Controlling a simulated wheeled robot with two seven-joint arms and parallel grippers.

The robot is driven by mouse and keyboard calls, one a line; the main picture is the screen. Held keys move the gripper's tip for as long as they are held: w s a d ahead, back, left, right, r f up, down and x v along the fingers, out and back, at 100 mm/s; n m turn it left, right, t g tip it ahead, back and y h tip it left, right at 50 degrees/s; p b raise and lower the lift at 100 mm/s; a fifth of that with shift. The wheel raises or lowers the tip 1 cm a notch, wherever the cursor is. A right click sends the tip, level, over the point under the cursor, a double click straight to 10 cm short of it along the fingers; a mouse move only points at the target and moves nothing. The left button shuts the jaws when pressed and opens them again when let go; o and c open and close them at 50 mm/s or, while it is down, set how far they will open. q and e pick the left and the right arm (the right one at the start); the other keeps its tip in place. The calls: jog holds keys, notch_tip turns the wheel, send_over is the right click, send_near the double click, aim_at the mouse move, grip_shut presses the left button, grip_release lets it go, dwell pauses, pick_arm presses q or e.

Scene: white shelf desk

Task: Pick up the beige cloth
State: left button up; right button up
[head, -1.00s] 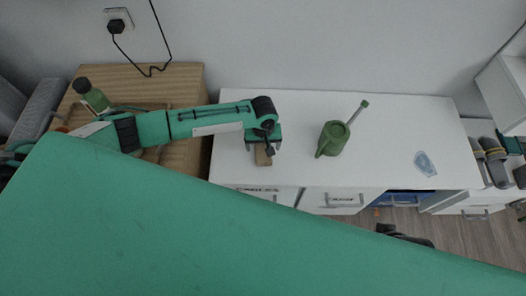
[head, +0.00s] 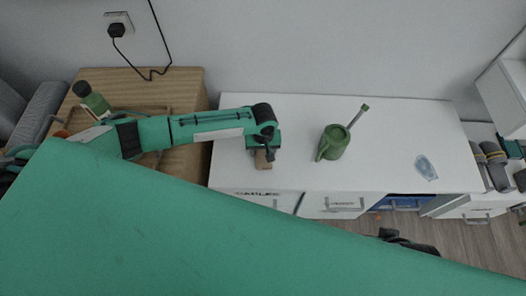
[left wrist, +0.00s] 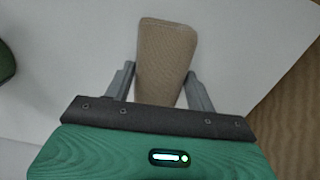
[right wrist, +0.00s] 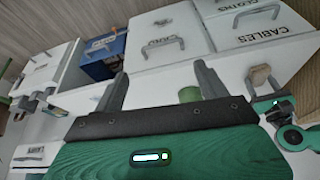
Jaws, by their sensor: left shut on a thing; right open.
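The beige cloth (head: 264,160) is a small folded block at the left part of the white desk top (head: 300,115). In the left wrist view the cloth (left wrist: 165,50) stands between the two fingers. My left gripper (head: 263,149) is shut on it, its fingers at the cloth's sides. Whether the cloth touches the desk is unclear. My right gripper (right wrist: 162,88) is open and empty, in front of the desk's drawers.
A green watering can (head: 334,141) stands right of the cloth. A clear bluish item (head: 426,167) lies farther right. Drawers marked CABLES (right wrist: 268,40) and CLOTHS (right wrist: 245,18) and a blue box (right wrist: 105,55) are below. A wooden cabinet (head: 185,85) with a green bottle (head: 95,102) stands left.

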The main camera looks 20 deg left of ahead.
aim_at(263, 151)
pick_arm(q)
jog(key=shift+r, duration=0.45)
notch_tip(263, 151, up, 19)
jog(key=p, duration=0.4)
pick_arm(e)
notch_tip(263, 151, down, 9)
jog(key=w+g, duration=0.1)
jog(key=shift+a, duration=0.2)
pick_arm(q)
jog(key=shift+f, duration=0.1)
pick_arm(e)
jog(key=shift+w, duration=0.1)
pick_arm(q)
jog(key=shift+o, duration=0.8)
jog(key=shift+c, duration=0.2)
